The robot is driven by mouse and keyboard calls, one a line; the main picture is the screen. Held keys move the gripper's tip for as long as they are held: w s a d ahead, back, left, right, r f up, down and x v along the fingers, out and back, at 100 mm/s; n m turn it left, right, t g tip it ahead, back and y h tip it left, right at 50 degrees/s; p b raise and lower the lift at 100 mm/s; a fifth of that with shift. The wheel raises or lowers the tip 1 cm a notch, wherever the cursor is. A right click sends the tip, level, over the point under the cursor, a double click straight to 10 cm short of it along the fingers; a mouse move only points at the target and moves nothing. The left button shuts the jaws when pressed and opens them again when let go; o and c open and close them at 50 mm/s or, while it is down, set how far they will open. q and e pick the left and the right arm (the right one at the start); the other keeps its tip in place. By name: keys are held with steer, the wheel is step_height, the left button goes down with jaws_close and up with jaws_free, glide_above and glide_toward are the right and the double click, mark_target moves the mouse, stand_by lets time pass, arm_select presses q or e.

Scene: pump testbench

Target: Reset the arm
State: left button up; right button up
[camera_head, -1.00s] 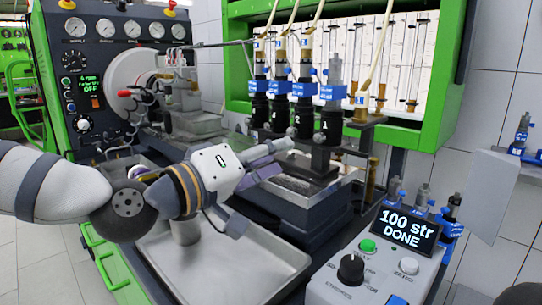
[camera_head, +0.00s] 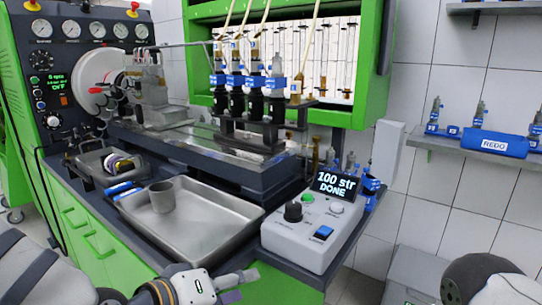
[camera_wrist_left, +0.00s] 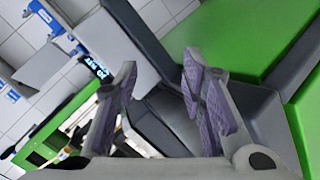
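My left gripper (camera_head: 240,286) is at the bottom of the head view, low in front of the bench and below the metal tray. In the left wrist view its two purple-padded fingers (camera_wrist_left: 158,72) stand apart with nothing between them. The left arm comes in from the lower left. Part of my right arm (camera_head: 475,280) shows at the lower right corner, and its gripper is out of view.
A metal tray (camera_head: 205,235) with a grey cup (camera_head: 162,196) lies on the bench. A control box (camera_head: 312,225) reads "100 str DONE". Several injectors (camera_head: 255,97) stand in a rack. A wall shelf (camera_head: 470,146) holds a blue REDO bin (camera_head: 495,143).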

arm_select(q)
steer(key=s+a+f+g+y, duration=0.2)
steer(key=s+f+g, duration=0.1)
steer(key=s+f, duration=0.6)
steer(key=s+a+f+g+y, duration=0.1)
steer(key=s+a+f+g, duration=0.2)
steer(key=s+f, duration=0.6)
steer(key=s+a+f+m+g+y, duration=0.1)
steer(key=s+a+f+g, duration=0.1)
steer(key=s, duration=0.5)
steer(key=s+a+f+g+y, duration=0.2)
steer(key=s+a, duration=0.3)
steer(key=s, duration=0.2)
steer(key=s+a+f+m+g+y+p, duration=0.1)
steer(key=s+a+f+g+y, duration=0.1)
steer(key=s+a, duration=0.2)
steer(key=s, duration=0.3)
steer(key=shift+s+m, duration=0.2)
steer(key=shift+m, duration=0.1)
arm_select(e)
steer(key=shift+w+r+t, duration=0.4)
steer(key=shift+w+r, duration=0.4)
steer(key=shift+r, duration=0.05)
